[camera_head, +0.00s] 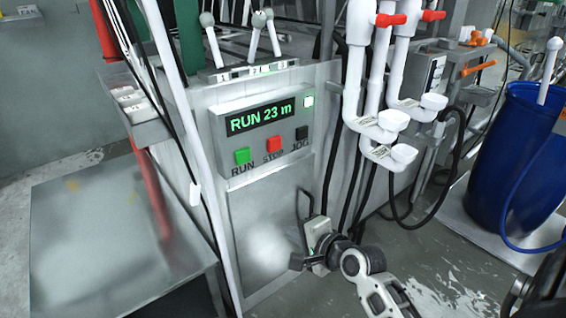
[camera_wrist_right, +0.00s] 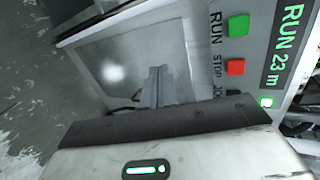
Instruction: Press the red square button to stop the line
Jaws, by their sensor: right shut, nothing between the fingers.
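The red square button (camera_head: 274,144) sits on the grey control panel (camera_head: 218,132), above the label STOP. It also shows in the right wrist view (camera_wrist_right: 236,67). A green button (camera_head: 242,156) marked RUN is to its left and a black button (camera_head: 302,132) marked JOG to its right. The display (camera_head: 260,118) reads RUN 23 m. My right gripper (camera_head: 318,232) is low in front of the cabinet, below and right of the red button and apart from it. In the wrist view its fingers (camera_wrist_right: 158,85) are shut and empty. My left gripper is not in view.
A lit green lamp (camera_head: 308,101) is at the panel's upper right. Levers (camera_head: 262,32) stand above the panel. White pipes (camera_head: 372,80) with red handles are right of it. A blue barrel (camera_head: 512,155) stands at right. A metal table (camera_head: 105,225) is at left.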

